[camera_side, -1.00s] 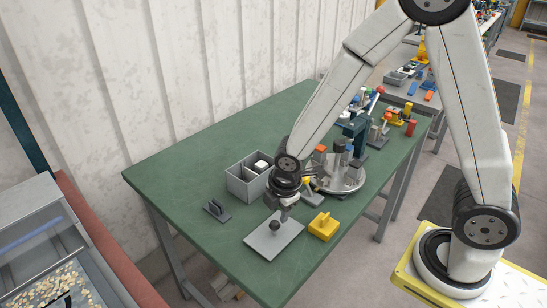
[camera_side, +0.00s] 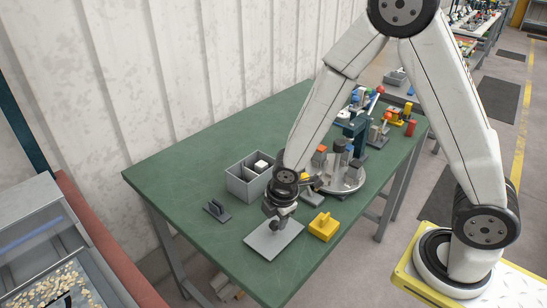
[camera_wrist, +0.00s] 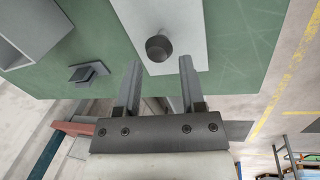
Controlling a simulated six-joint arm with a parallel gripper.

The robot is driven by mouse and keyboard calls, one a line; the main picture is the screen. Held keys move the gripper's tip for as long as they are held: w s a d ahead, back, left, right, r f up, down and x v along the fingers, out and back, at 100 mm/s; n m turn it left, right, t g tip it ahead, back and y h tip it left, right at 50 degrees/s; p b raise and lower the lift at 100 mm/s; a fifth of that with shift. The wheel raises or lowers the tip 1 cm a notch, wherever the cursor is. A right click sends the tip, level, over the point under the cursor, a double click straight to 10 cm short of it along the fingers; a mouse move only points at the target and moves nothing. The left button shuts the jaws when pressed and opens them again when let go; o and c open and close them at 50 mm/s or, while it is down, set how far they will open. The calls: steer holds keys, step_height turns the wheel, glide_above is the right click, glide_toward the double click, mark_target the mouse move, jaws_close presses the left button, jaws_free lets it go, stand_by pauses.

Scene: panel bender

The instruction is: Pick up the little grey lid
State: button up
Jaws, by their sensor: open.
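A light grey flat plate with a dark round knob, lid-like, lies near the front edge of the green table (camera_side: 262,244). In the wrist view the plate (camera_wrist: 185,22) and its knob (camera_wrist: 158,48) are ahead of my fingers. A smaller dark grey piece with an upright tab (camera_side: 217,210) lies to its left; it also shows in the wrist view (camera_wrist: 88,73). My gripper (camera_wrist: 160,64) is open and empty, pointing down, its fingers on either side of the knob's line. In the side view my gripper (camera_side: 276,218) is low over the plate and partly hides the knob.
A grey divided bin (camera_side: 240,184) holding a white block stands behind the dark piece. A yellow handled block (camera_side: 323,227) is right of the plate. A round fixture (camera_side: 343,180) stands further back. The table's left side is clear.

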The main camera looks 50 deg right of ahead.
mark_target(275, 222)
steer(key=shift+w+d+f, duration=0.1)
steer(key=shift+w+f, duration=0.15)
steer(key=shift+f, duration=0.85)
steer(key=shift+w+f, duration=0.2)
steer(key=shift+f, duration=0.85)
steer(key=shift+c, duration=0.2)
jaws_close()
